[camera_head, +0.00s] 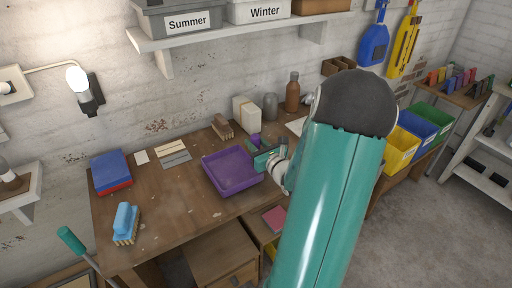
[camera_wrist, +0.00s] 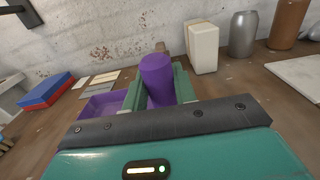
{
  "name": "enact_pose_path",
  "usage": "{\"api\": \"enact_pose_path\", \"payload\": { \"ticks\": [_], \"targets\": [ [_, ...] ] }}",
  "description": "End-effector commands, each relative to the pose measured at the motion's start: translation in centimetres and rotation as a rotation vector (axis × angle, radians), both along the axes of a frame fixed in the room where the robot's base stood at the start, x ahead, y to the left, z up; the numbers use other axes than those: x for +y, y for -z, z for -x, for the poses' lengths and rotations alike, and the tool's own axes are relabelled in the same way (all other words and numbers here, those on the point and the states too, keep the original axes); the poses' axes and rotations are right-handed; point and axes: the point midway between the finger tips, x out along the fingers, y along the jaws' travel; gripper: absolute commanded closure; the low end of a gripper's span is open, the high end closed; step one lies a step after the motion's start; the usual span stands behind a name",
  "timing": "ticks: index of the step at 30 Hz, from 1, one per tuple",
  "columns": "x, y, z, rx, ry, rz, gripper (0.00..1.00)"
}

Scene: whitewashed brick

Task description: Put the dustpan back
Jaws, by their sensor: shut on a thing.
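The purple dustpan (camera_head: 228,178) is at the middle of the wooden workbench, its shallow pan open upward. My gripper (camera_head: 265,157) is at the pan's right end, shut on the purple handle. In the wrist view the handle (camera_wrist: 157,75) stands between the two green fingers of my gripper (camera_wrist: 158,90). Part of the dustpan's pan (camera_wrist: 98,106) shows behind the left finger. I cannot tell whether the pan touches the bench top or is just above it. My arm hides the bench to the right.
A red-and-blue block (camera_head: 111,171) and a blue brush (camera_head: 125,222) are on the bench's left. A white box (camera_head: 246,113), a grey canister (camera_head: 270,107) and a brown bottle (camera_head: 292,92) stand behind. A blue tool (camera_head: 374,45) and a yellow tool (camera_head: 404,45) hang on the wall.

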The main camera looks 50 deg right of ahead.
Motion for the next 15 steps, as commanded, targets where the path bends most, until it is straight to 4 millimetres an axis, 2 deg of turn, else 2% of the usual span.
{"api": "enact_pose_path", "payload": {
  "ticks": [4,15],
  "targets": [
    [0.0,1.5,0.1,-0.001,0.001,-0.002,1.00],
    [0.0,1.9,0.1,-0.001,0.000,-0.001,1.00]
  ]
}}
